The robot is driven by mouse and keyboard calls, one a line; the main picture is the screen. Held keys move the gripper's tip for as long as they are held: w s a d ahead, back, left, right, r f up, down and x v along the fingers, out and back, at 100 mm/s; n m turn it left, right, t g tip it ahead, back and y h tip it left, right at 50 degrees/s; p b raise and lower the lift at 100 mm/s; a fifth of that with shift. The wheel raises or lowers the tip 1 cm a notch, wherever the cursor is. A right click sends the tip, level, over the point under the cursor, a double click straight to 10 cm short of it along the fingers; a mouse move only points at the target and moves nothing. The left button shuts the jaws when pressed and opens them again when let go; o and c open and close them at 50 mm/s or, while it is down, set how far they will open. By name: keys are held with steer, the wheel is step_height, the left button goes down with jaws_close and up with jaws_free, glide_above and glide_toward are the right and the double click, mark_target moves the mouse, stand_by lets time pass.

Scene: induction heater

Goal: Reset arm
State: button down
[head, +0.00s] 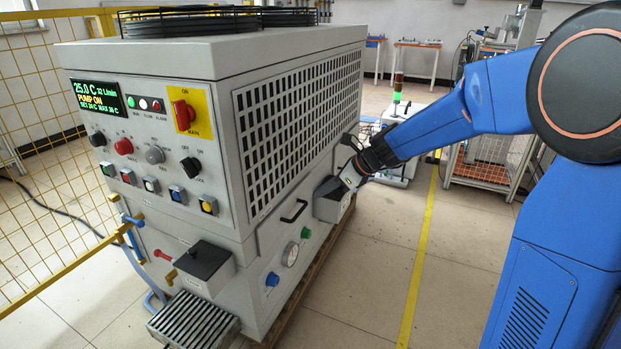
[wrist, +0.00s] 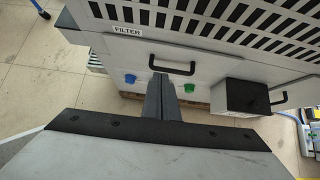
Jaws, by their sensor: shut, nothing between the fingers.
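My gripper (wrist: 161,78) is shut and empty in the wrist view, its two dark fingers pressed together. In that view the fingertips overlap the area just below a black drawer handle (wrist: 165,66) under a FILTER label; I cannot tell whether they touch anything. In the head view my blue arm (head: 430,125) reaches left toward the side of a grey machine (head: 300,60). Its grey end (head: 351,174) is near a dark-topped box (head: 332,205) on that side; the fingertips are not clear there.
The machine's front has a lit display (head: 98,98) reading PUMP ON and a red main switch (head: 183,115). Blue (head: 272,279) and green (head: 305,233) knobs flank a gauge (head: 290,254). A yellow mesh fence (head: 40,120) stands left. Floor right of the machine is open along a yellow line (head: 418,260).

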steer(key=s+d+r+n+h, duration=0.1)
steer(key=s+d+r+n, duration=0.1)
steer(key=s+d+n, duration=0.5)
steer(key=s+d+r+n+h, duration=0.1)
steer(key=s+r+n+h, duration=0.3)
steer(key=s, duration=0.8)
steer(key=s+d+f+n+h, duration=0.1)
steer(key=s+d+f+n, duration=0.1)
steer(key=s+d+n, duration=0.3)
steer(key=s+d+f+n+h, duration=0.1)
steer(key=s+d+n, duration=0.5)
steer(key=s, duration=0.7)
steer(key=shift+s+f+n+h, duration=0.4)
steer(key=shift+f+n, duration=0.15)
steer(key=shift+n, duration=0.25)
